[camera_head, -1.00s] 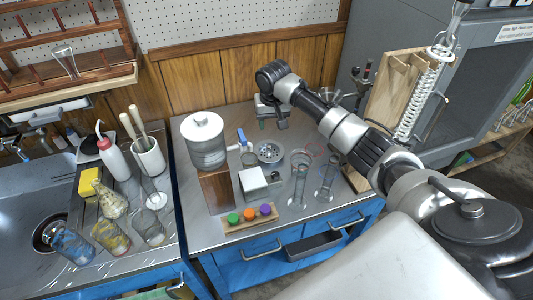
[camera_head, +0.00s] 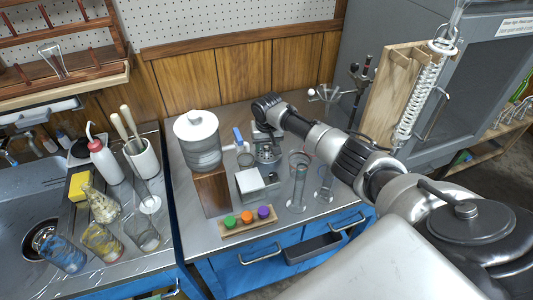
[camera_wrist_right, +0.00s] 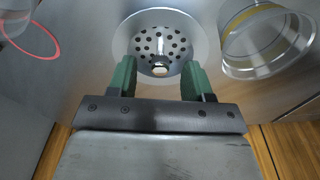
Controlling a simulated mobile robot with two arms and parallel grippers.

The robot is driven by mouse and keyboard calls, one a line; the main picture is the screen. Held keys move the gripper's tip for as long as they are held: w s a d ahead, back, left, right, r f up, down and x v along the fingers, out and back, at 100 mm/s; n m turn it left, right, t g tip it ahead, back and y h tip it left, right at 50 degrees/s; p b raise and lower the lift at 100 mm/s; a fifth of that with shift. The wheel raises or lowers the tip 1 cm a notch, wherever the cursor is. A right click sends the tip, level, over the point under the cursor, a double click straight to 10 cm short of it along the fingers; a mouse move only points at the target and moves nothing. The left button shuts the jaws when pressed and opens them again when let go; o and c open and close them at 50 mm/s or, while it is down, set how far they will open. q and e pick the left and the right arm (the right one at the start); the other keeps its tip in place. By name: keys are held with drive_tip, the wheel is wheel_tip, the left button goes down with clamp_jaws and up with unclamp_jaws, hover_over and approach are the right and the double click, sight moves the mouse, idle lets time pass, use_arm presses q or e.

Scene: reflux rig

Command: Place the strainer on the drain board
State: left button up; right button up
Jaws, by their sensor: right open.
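The strainer (camera_head: 268,155) is a round metal disc with holes and a central knob, lying on the right-hand steel worktop. My right gripper (camera_head: 265,142) hangs over it and partly hides it in the head view. In the right wrist view, the open green fingertips (camera_wrist_right: 160,80) stand on either side of the strainer's knob (camera_wrist_right: 160,68), with nothing gripped; I cannot tell how high they are. The steel surface beside the sink (camera_head: 118,270), at the left, carries glassware and bottles; I cannot tell which part is the drain board. My left gripper is not in view.
A lidded canister (camera_head: 197,140) on a wooden block stands left of the strainer. A white-topped box (camera_head: 250,181), glass cylinders (camera_head: 298,188) and a rack of coloured caps (camera_head: 247,219) stand in front. A round glass dish (camera_wrist_right: 265,45) is near the strainer.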

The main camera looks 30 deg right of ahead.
drive_tip(key=shift+w+f, duration=0.1)
drive_tip(key=shift+f, duration=0.35)
drive_tip(key=shift+c, duration=0.2)
clamp_jaws()
drive_tip(key=shift+r, duration=0.15)
